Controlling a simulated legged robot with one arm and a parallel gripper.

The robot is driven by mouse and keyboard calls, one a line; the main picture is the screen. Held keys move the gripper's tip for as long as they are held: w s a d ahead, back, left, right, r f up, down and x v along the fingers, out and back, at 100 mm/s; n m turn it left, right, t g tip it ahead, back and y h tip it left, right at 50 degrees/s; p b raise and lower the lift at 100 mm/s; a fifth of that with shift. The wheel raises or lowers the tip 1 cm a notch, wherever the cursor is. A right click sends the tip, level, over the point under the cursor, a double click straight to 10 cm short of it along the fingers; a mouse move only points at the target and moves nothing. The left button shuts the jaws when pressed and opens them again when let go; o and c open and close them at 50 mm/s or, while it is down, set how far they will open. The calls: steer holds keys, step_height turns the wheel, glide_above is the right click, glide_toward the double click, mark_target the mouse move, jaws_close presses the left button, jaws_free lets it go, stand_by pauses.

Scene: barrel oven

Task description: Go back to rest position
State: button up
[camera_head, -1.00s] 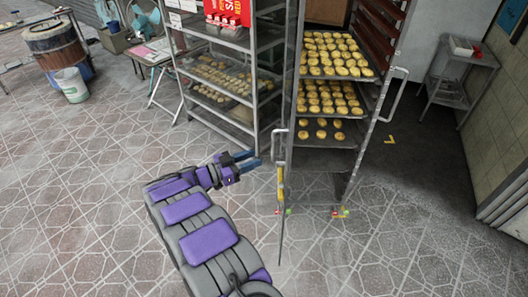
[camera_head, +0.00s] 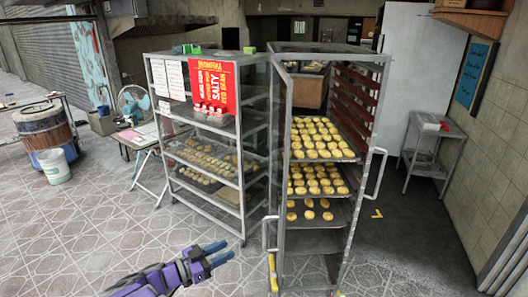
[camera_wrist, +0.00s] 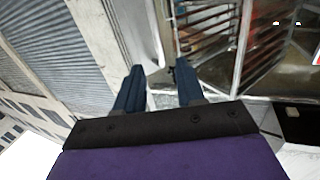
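My gripper (camera_head: 213,256) is at the lower middle of the head view, on a purple arm that enters from the bottom edge. It is in the air in front of the shelf rack and left of the tall oven rack (camera_head: 374,140). In the wrist view its two dark blue fingers (camera_wrist: 160,88) stand apart with nothing between them. The wrist view looks tilted, with shutters and rack bars behind the fingers.
The oven rack holds trays of round buns (camera_head: 318,138) and has a handled door edge (camera_head: 271,235) near my gripper. A shelf rack (camera_head: 205,208) with a red sign (camera_head: 215,87) stands left of it. A barrel (camera_head: 45,128) and white bucket (camera_head: 54,166) stand far left. Tiled floor (camera_head: 70,235) is open at lower left.

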steer(key=w+a+r+n+t+y, duration=0.2)
steer(key=w+r+n+t+y, duration=0.15)
steer(key=w+r+y, duration=0.7)
step_height(320, 180, up, 7)
steer(key=a+n+y+b, duration=0.1)
steer(key=n+y+b, duration=0.1)
steer(key=n+y, duration=0.4)
steer(key=s+d+f+g+h, duration=0.1)
steer(key=s+d+f+g, duration=0.3)
steer(key=s+d, duration=0.7)
steer(key=s+d+f+g+b, duration=0.1)
steer(key=s+d+f+g, duration=0.2)
steer(key=s+d, duration=0.9)
steer(key=s+d+f+n+g+h, duration=0.1)
steer(key=s+d+f+g, duration=0.3)
steer(key=s, duration=2.3)
steer(key=d+g, duration=0.5)
steer(key=d, duration=0.2)
steer(key=shift+d+f+h+b, duration=0.25)
steer(key=shift+f+h+b, duration=0.1)
steer(key=shift+b, duration=0.05)
